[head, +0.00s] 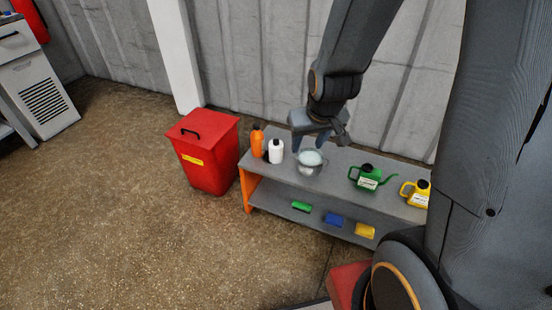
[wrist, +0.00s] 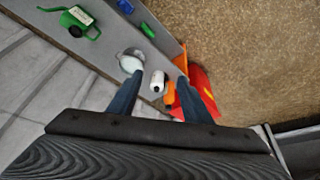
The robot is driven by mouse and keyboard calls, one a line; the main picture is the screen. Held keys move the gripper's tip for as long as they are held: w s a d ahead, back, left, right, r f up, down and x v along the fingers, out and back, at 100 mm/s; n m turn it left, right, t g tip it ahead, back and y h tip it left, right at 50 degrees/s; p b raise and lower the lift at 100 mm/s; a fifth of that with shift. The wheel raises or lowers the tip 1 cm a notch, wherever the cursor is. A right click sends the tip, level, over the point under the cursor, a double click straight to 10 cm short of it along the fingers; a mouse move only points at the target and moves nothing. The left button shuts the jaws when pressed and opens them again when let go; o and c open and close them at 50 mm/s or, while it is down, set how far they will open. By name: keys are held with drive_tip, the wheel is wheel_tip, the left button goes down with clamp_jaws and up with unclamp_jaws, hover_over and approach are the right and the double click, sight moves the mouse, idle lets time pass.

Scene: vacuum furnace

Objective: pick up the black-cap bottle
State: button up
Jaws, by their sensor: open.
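The white bottle (head: 276,152) with a small dark cap stands upright on the top of the grey bench (head: 340,172). In the wrist view the white bottle (wrist: 159,77) shows between my two fingers, farther away than their tips. My gripper (head: 311,143) is open and empty, above the bench and just right of the bottle in the head view. The gripper's fingers also show in the wrist view (wrist: 160,77). I see no contact with the bottle.
An orange bottle (head: 257,141) stands close left of the white bottle. A bowl with pale contents (head: 310,163) is close on the right. Green (head: 367,178) and yellow (head: 416,192) cans stand farther right. A red bin (head: 206,160) is left of the bench.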

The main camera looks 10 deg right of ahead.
drive_tip(key=w+f+n+t+y+b, duration=0.1)
drive_tip(key=w+f+t+b, duration=0.6)
drive_tip(key=w+f+b, duration=0.85)
drive_tip(key=t+y+b, duration=0.2)
drive_tip(key=t+b, duration=0.4)
drive_tip(key=b, duration=0.3)
approach(277, 144)
drive_tip(key=w+a, duration=0.1)
drive_tip(key=w, duration=0.3)
drive_tip(key=shift+w+a+f+b, duration=0.15)
drive_tip(key=shift+w+b, duration=0.6)
drive_tip(key=shift+w, duration=1.1)
drive_tip(key=shift+w+a+b, duration=0.25)
drive_tip(key=shift+w+b, duration=0.45)
drive_tip(key=shift+w, duration=1.15)
drive_tip(key=shift+c, duration=0.6)
clamp_jaws()
